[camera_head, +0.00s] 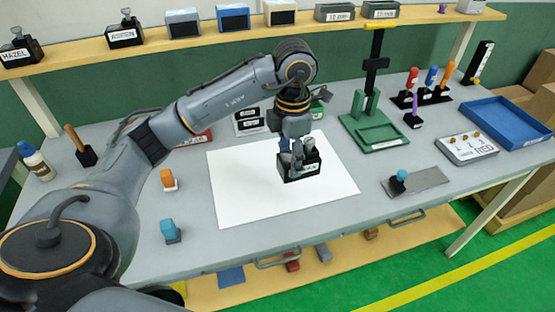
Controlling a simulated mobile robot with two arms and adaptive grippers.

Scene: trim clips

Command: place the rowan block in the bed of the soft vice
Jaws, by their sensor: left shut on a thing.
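My left gripper (291,157) is above the white sheet in the middle of the table. It is shut on a dark block (301,174) with a pale label, too small to read; I cannot tell whether it is the rowan block. Whether the block touches the sheet is unclear. The arm and gripper partly hide the things behind, including a green item (318,107) and a black-and-white labelled item (248,121). I cannot tell which thing is the soft vice. My right gripper is not in view.
A green stand (381,135) with a black post is right of the sheet. Labelled blocks, one marked HAZEL (19,54), line the back shelf. The white sheet (245,198) has bare room around the block.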

